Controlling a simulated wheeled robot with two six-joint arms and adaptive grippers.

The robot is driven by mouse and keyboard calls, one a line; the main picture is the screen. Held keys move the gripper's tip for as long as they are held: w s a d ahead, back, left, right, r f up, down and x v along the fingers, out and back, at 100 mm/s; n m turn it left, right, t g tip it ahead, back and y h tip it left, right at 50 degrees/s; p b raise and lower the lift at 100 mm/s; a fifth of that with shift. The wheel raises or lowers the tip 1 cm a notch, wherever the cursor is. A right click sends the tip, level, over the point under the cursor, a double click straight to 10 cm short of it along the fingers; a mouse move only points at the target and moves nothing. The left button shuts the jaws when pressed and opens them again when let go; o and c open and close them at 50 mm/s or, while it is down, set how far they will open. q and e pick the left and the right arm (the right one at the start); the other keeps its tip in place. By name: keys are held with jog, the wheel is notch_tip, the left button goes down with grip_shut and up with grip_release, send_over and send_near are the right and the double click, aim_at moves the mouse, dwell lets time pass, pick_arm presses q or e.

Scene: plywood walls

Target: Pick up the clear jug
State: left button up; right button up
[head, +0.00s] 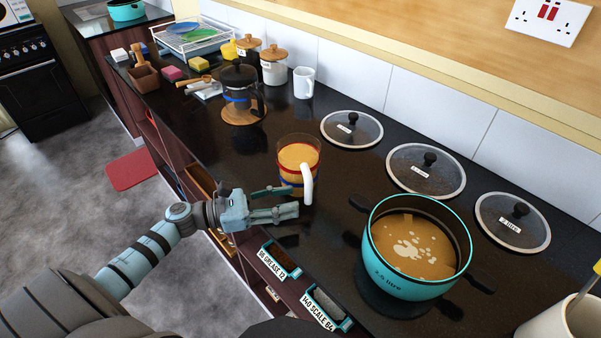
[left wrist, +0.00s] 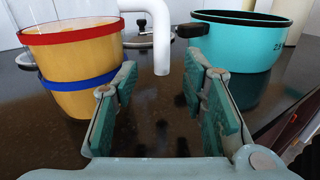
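The clear jug (head: 297,160) stands upright on the black worktop (head: 345,205). It holds orange-brown contents and has a red band, a blue band and a white handle (head: 307,184). My left gripper (head: 290,200) is open and empty, low over the worktop at the jug's near side, its fingers pointing toward the handle. In the left wrist view the jug (left wrist: 75,65) is left of the fingers (left wrist: 163,75), and the handle's lower end shows above the gap between them. I cannot tell whether a finger touches the jug. My right gripper is not in view.
A teal pot (head: 415,280) with brown contents stands right of the jug. Glass lids (head: 351,128) lie along the wall. A French press (head: 240,90) and a white mug (head: 304,82) stand behind. Two labelled trays (head: 280,260) sit at the front edge.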

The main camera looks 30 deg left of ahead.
aim_at(308, 197)
pick_arm(q)
jog(key=p+x, duration=0.1)
jog(key=x, duration=0.4)
jog(key=shift+w+d+p, duration=0.15)
jog(key=shift+d+p, duration=0.05)
jog(key=shift+p, duration=0.15)
jog(key=shift+d, duration=0.2)
jog(key=shift+a+f, duration=0.1)
jog(key=shift+a, duration=0.05)
jog(key=c, duration=0.8)
grip_shut()
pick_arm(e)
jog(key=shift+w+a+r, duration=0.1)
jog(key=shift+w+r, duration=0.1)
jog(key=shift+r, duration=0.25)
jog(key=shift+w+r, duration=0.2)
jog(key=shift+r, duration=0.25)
